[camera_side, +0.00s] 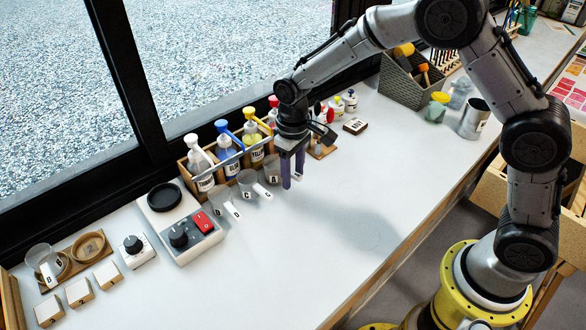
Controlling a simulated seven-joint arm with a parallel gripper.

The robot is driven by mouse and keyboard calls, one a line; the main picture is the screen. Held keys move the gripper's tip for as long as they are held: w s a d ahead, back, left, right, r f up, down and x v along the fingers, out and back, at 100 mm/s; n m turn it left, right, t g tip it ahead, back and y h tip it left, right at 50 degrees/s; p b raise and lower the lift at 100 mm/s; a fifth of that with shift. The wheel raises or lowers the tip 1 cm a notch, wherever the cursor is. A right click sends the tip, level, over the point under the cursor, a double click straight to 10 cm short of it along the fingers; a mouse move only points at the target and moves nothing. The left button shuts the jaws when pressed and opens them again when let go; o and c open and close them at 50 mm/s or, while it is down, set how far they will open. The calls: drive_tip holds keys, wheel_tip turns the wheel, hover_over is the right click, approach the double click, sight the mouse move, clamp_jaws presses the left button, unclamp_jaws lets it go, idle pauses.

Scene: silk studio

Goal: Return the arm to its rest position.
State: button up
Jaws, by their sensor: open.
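My gripper (291,176) hangs from my grey arm above the white worktop, fingers pointing down. It is open, and I see nothing between its fingers. It is just right of a clear cup labelled A (272,168), overlapping its edge in the picture; I cannot tell whether they touch. Clear cups labelled C (247,183) and D (221,199) stand to the left of it.
A wooden rack (190,178) of pump bottles stands behind the cups. A device with a red switch (203,221) and a cup labelled B (43,262) are further left. A dark caddy (408,85) stands back right. The front middle worktop (330,225) is clear.

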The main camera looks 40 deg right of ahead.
drive_tip(key=shift+c, duration=0.3)
clamp_jaws()
drive_tip(key=shift+r, duration=0.1)
idle(1.1)
drive_tip(key=shift+r, duration=1.05)
drive_tip(key=shift+r, duration=0.1)
